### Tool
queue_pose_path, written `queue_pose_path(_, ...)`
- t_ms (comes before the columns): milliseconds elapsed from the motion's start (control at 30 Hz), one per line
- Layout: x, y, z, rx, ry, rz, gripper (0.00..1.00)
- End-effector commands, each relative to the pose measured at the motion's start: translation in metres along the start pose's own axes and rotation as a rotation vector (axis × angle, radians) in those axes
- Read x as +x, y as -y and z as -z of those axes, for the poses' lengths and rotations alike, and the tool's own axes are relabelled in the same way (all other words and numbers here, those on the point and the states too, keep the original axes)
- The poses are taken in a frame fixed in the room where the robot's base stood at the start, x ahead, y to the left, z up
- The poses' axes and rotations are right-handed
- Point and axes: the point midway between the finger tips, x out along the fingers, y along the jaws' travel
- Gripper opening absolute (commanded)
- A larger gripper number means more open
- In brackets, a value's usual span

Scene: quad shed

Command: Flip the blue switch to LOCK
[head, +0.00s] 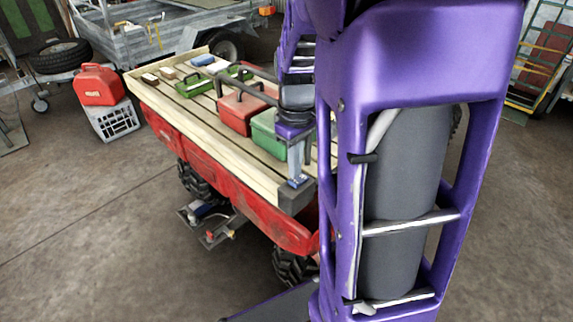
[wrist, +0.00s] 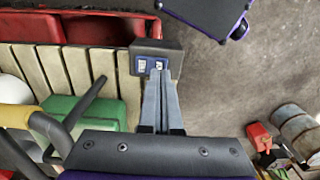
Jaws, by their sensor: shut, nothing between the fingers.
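A dark grey switch box (head: 293,201) sits on the near corner of the wooden deck. In the wrist view the box (wrist: 140,48) shows a blue panel (wrist: 151,66) with two small white labels, too small to read. A patch of blue (head: 298,181) also shows on the box in the head view. My gripper (head: 297,176) points down at the box, fingers together and empty. In the wrist view my gripper (wrist: 160,80) overlaps the edge of the blue panel. I cannot tell whether the fingertips touch it, or which way the switch lies.
The wooden deck (head: 215,130) tops a red vehicle. A red toolbox (head: 239,107) and a green box (head: 264,137) stand on the deck beside my gripper. In the wrist view the green box (wrist: 92,108) is left of the fingers. Open concrete floor (wrist: 225,85) lies to the right.

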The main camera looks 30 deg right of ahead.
Motion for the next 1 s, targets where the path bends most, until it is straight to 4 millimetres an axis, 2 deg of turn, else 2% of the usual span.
queue_pose_path(1000,0.0074,0.0001,-0.0001,0.000,0.000,0.000,0.00)
